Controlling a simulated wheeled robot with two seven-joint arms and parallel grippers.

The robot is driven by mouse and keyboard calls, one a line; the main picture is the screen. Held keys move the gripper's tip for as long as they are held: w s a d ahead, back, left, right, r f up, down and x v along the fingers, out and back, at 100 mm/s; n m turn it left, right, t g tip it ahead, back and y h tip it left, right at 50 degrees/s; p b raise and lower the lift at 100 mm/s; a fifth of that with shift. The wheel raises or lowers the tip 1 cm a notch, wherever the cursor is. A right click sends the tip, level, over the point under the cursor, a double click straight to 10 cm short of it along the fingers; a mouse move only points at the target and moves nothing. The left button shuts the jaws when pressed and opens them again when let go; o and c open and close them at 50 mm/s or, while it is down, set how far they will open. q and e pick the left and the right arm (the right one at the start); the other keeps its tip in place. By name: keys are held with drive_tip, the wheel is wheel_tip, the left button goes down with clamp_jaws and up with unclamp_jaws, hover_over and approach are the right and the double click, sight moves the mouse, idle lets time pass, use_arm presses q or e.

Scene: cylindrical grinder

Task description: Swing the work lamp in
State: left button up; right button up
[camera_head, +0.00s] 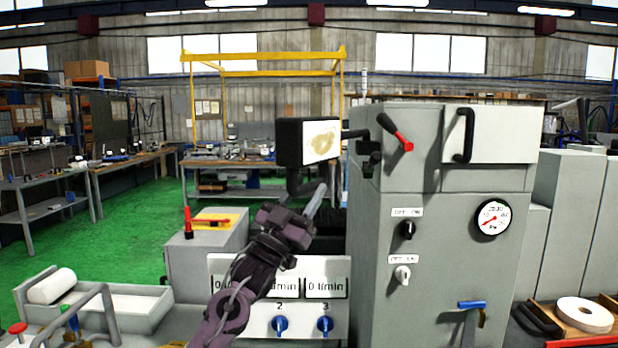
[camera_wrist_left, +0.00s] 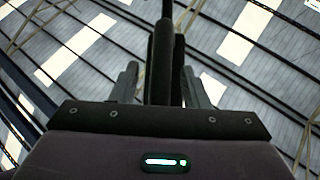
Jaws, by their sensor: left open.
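The work lamp (camera_head: 289,143) is a dark box with a pale lit face, on a short dark arm at the upper left of the grey machine cabinet (camera_head: 380,215). A dark stub hangs under the lamp. My left gripper (camera_head: 309,190) is just below the lamp, pointing up, with its fingers apart near this stub. In the left wrist view my left gripper (camera_wrist_left: 163,82) has a finger on each side of a dark upright bar (camera_wrist_left: 165,50). I cannot tell whether the fingers touch it. My right gripper is not in view.
The cabinet carries a red-tipped lever (camera_head: 396,133), a black handle (camera_head: 464,135), knobs and a gauge (camera_head: 492,217). A flow-meter panel with blue valves (camera_head: 280,325) is beside my left arm. A red lever (camera_head: 188,222) stands left. Open air lies left of the lamp.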

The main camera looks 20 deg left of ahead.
use_arm(q)
drive_tip(key=shift+w+d+r, duration=0.2)
drive_tip(key=shift+w+r, duration=0.1)
drive_tip(key=shift+r, duration=0.15)
drive_tip(key=shift+w+f, duration=0.1)
drive_tip(key=shift+a, duration=0.1)
clamp_jaws()
